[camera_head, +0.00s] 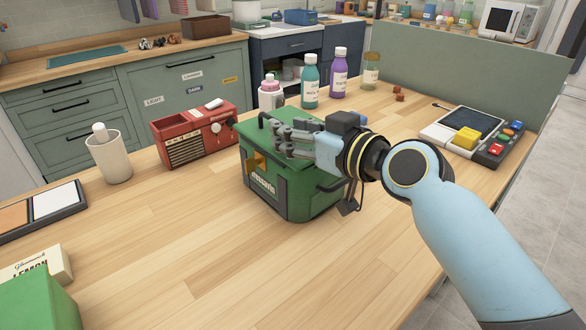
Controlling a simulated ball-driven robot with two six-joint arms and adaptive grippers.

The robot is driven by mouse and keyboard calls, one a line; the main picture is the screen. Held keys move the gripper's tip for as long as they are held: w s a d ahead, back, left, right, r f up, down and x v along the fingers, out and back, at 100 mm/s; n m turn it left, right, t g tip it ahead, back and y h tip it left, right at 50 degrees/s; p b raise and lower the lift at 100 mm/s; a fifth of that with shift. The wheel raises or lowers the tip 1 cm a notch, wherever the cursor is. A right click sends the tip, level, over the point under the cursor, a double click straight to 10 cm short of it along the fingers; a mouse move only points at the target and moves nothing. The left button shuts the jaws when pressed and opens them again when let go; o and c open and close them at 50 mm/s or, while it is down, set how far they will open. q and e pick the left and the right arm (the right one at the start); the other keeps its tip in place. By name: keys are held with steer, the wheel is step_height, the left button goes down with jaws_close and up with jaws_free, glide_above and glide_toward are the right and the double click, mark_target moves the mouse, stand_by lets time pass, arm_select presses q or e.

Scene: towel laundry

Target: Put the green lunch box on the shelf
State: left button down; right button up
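The green lunch box (268,192) stands upright on the wooden table in the middle of the view, with a yellow latch and white lettering on its front. My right gripper (281,140) reaches in from the right and lies over the top of the box, with its grey fingers close to the lid and a black handle end. The fingers overlap the lid, so I cannot tell whether they are closed on the handle. My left gripper is out of view. An open shelf space (291,76) shows in the dark cabinet at the back; whether it is the task's shelf is unclear.
A red radio (185,142) and a cream cup (108,158) stand left of the box. Several bottles (310,85) stand behind it. A tablet and button panel (470,125) lie at the right. A green block (35,300) is cut off bottom left.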

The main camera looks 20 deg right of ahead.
steer(key=p+x, duration=0.1)
steer(key=x, duration=0.4)
steer(key=shift+w+r, duration=0.1)
steer(key=shift+r, duration=0.1)
jaws_close()
steer(key=shift+r, duration=0.1)
